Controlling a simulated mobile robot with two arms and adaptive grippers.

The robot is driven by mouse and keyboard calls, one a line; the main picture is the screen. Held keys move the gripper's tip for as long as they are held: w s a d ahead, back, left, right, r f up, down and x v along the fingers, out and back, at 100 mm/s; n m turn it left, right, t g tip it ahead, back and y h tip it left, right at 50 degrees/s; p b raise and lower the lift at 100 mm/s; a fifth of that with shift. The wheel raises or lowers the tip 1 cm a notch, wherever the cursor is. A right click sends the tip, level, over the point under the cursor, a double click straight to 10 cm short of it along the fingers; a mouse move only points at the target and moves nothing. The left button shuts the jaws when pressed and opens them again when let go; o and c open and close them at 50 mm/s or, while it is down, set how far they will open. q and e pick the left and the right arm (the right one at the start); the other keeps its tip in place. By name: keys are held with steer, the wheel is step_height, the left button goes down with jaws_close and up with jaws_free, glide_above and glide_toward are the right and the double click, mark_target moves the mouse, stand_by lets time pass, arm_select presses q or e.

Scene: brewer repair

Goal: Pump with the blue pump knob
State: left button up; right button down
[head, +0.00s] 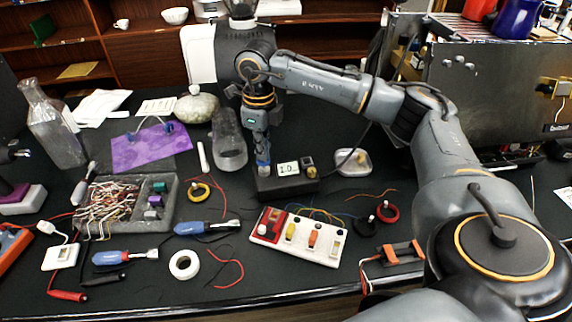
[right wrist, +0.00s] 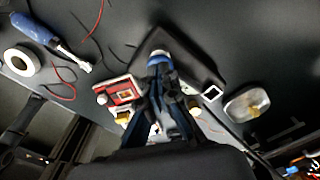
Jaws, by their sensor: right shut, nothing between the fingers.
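The blue pump knob (head: 263,168) sits on a black box (head: 290,186) with a small display reading about 1.0. My right gripper (head: 262,155) points straight down over the knob, shut and empty, with its fingertips at or just above the knob's top. In the right wrist view the blue knob (right wrist: 158,57) shows just beyond the closed fingertips (right wrist: 162,72), partly hidden by them. I cannot tell whether they touch.
A glass jar (head: 229,145) stands close left of the box. A metal dish (head: 352,162) lies to its right. A white board with colored parts (head: 297,240) lies in front. Screwdrivers (head: 124,256), tape (head: 184,265) and a tray of wires (head: 160,215) lie to the left.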

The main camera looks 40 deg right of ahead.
steer(key=shift+f+b, duration=0.35)
steer(key=shift+f, duration=0.35)
steer(key=shift+r+p, duration=1.8)
steer(key=shift+r, duration=0.9)
steer(key=shift+f, duration=0.2)
steer(key=shift+f+b, duration=2)
steer(key=shift+f, duration=0.6)
steer(key=shift+r+p, duration=1.85)
steer(key=shift+r, duration=0.9)
steer(key=shift+f, duration=0.1)
